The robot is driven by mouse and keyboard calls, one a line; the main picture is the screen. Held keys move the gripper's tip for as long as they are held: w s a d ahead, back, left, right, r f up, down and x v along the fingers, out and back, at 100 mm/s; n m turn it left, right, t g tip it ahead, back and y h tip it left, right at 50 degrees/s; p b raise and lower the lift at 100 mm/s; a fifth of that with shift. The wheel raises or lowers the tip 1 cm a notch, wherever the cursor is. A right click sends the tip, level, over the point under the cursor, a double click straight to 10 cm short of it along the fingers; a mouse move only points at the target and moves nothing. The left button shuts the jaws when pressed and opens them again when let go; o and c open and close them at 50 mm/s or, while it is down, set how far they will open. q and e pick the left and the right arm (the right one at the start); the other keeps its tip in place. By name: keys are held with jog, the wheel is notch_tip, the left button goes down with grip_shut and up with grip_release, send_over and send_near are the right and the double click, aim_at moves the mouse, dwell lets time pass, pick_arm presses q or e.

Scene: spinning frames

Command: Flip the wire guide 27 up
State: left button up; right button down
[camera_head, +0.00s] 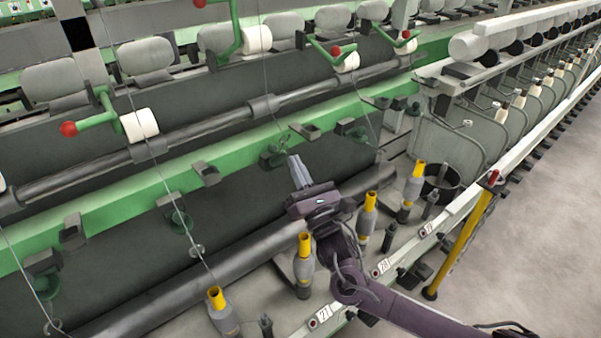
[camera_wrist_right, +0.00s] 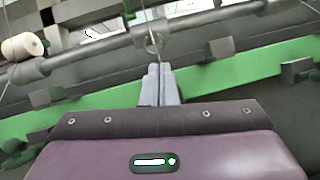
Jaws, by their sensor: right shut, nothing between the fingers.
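The number plate that appears to read 27 (camera_head: 323,314) is on the front rail, near a yellow-topped spindle (camera_head: 304,268). Behind that spindle, a dark green wire guide (camera_head: 273,156) is on the green beam; I take it for wire guide 27. Its tilt is hard to tell. My right gripper (camera_head: 296,160) is shut and empty, its grey fingertips just right of this guide; I cannot tell whether they touch it. In the right wrist view the shut fingers (camera_wrist_right: 158,70) point at the green beam, with a thin thread by the tips. My left gripper is not in view.
Other spindles (camera_head: 368,215) stand in a row along the rail. Another wire guide (camera_head: 178,215) is to the left on the green beam (camera_head: 110,209). White bobbins (camera_head: 139,125) and red-knobbed green handles (camera_head: 95,118) are above. The floor at right (camera_head: 530,230) is clear.

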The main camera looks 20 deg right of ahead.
jog(key=w+r, duration=0.2)
jog(key=r, duration=0.1)
jog(key=shift+w+a+p, duration=0.15)
jog(key=shift+a+p, duration=0.2)
jog(key=shift+a, duration=0.05)
jog(key=shift+r, duration=0.3)
